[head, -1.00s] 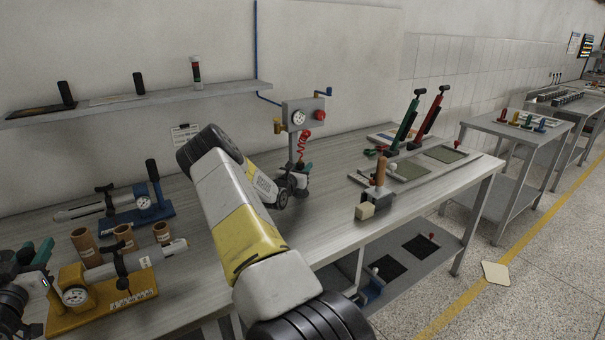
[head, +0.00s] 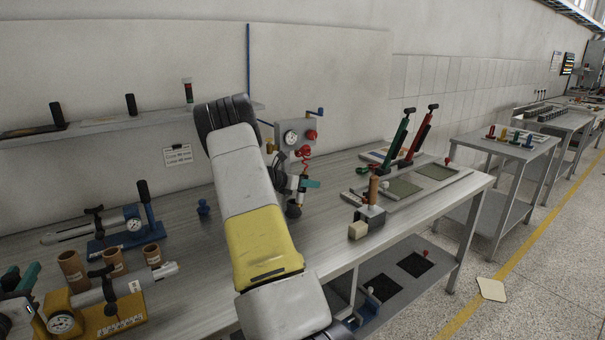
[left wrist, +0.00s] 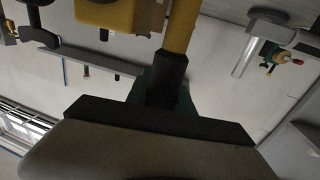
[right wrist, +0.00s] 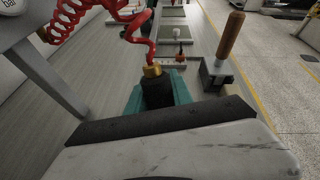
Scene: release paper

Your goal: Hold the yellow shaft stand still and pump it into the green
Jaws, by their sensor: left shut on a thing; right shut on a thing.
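The yellow shaft stand (head: 110,318), with a gauge and a grey shaft clamped on it, is at the lower left in the head view. My left gripper (head: 24,283) is at the left edge, shut on the black grip (left wrist: 165,75) of the stand's yellow lever (left wrist: 180,28). My right gripper (right wrist: 158,95) is shut on a black fitting with a brass end (right wrist: 152,70), joined to a red coiled hose (right wrist: 140,28). In the head view it is above the bench, below the gauge box (head: 294,138). A green lever tool (head: 398,137) stands toward the bench's right end.
A blue shaft stand (head: 118,240) and several brown tubes (head: 72,268) are beside the yellow one. A red lever tool (head: 420,135) is beside the green one. A wooden-handled tool (head: 372,205) stands near the front edge. The mid-bench is partly hidden by my right arm.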

